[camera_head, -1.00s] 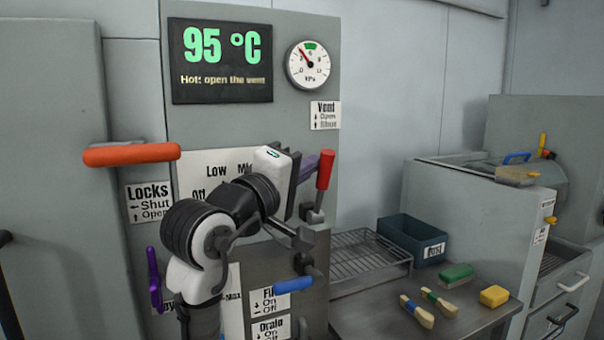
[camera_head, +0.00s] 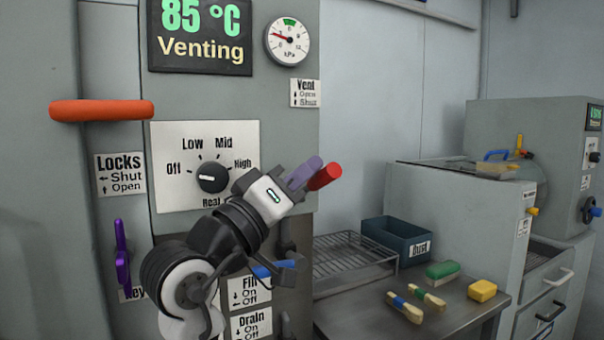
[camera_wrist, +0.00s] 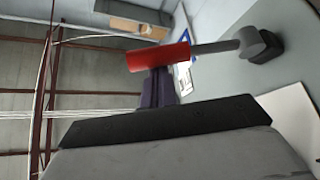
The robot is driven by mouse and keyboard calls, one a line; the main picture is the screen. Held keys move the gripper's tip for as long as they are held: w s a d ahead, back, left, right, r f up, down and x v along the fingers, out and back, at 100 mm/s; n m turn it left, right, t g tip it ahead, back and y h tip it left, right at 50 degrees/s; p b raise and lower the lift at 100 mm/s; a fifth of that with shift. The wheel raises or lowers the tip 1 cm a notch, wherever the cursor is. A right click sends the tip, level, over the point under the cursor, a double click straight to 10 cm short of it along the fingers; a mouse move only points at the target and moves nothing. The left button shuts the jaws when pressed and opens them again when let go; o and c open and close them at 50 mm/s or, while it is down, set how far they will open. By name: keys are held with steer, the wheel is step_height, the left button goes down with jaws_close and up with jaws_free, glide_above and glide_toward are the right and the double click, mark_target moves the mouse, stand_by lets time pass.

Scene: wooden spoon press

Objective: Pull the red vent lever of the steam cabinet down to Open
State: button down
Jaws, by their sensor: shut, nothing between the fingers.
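The red vent lever (camera_head: 325,176) sticks out from the right edge of the steam cabinet (camera_head: 133,22), its red grip tilted toward the upper right. In the wrist view the red grip (camera_wrist: 160,57) sits on a grey rod that runs to a dark pivot on the panel. My gripper (camera_head: 303,174) is shut and empty, its purple fingers against or just beside the red grip; contact cannot be told for sure. The display (camera_head: 200,36) reads 85 °C and "Venting". The vent label (camera_head: 305,93) shows Open and Shut with arrows.
The gauge (camera_head: 289,41) is above the vent label. A blue lever (camera_head: 262,269) is below my wrist. A wire rack (camera_head: 350,258) and blue bin (camera_head: 397,240) stand right.

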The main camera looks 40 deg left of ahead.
steer(key=shift+s+d+f, duration=0.1)
steer(key=shift+f, duration=0.2)
stand_by(0.6)
